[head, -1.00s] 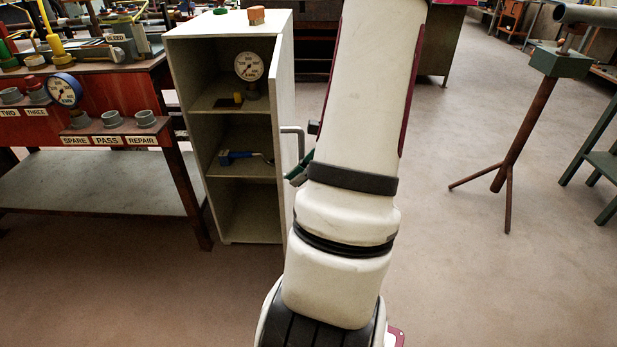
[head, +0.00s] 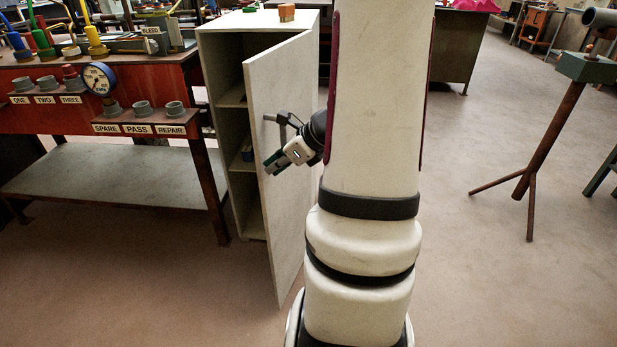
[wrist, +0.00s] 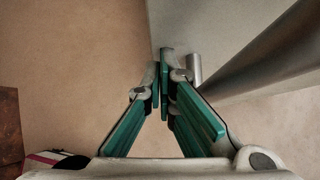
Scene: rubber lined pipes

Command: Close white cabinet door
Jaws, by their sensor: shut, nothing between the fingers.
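The white cabinet (head: 222,130) stands in the middle left of the head view, beside the red bench. Its door (head: 282,180) is hinged at the right and stands partly open, swung across much of the opening. A gap at the left still shows parts of the shelves. The grey door handle (head: 283,119) is on the outer face. My gripper (head: 273,167) is at the door's outer face just below the handle, with its fingers closed together and empty. In the wrist view, the closed green fingers (wrist: 164,62) are close to the door face (wrist: 205,25); contact cannot be told.
The red bench (head: 60,118) with gauge, pipe cups and a lower shelf is left of the cabinet. An orange block (head: 287,12) lies on the cabinet top. A pipe stand (head: 545,140) is at the right. The floor between is clear.

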